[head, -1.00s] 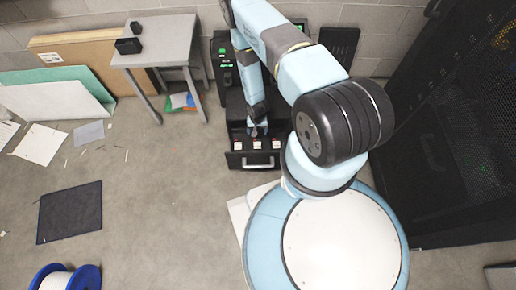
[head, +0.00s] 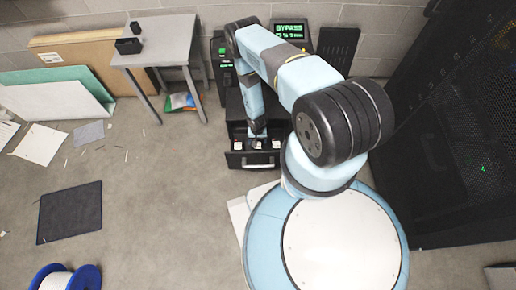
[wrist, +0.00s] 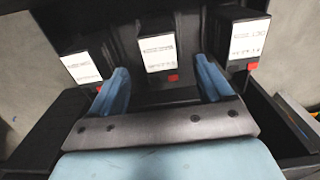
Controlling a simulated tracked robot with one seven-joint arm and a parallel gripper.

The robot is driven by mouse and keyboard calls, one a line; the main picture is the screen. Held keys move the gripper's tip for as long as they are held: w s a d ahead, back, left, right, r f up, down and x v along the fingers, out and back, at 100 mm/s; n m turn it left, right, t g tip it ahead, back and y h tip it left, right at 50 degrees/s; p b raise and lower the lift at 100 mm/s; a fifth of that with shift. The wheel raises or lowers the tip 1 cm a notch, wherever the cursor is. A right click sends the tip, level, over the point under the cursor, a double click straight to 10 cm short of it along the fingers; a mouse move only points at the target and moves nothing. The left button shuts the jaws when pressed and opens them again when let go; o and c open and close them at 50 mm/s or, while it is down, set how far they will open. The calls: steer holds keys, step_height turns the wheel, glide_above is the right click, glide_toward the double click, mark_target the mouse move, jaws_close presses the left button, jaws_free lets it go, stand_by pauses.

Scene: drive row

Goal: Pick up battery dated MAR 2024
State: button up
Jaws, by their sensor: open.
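Three dark batteries with white labels stand in the open drawer (head: 252,167). In the wrist view they are a left battery (wrist: 84,66), a middle battery (wrist: 157,51) and a right battery (wrist: 243,45), each with a red patch near its lower edge. The label print is too blurred to read a date with certainty. My gripper (wrist: 161,82) is open. Its two blue fingers lie to either side of the middle battery's lower end in the picture; I cannot tell whether they touch it. In the head view my gripper (head: 257,137) is over the drawer's middle.
The black cabinet has a green-lit screen reading BYPASS (head: 289,31). A grey table (head: 160,45) stands to its left, and a tall black rack (head: 440,140) to the right. Papers, a dark mat (head: 70,212) and a blue-rimmed spool (head: 65,278) lie on the floor at left.

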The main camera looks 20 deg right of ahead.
mark_target(257, 148)
steer(key=shift+f, duration=2.05)
steer(key=shift+c, duration=0.2)
jaws_close()
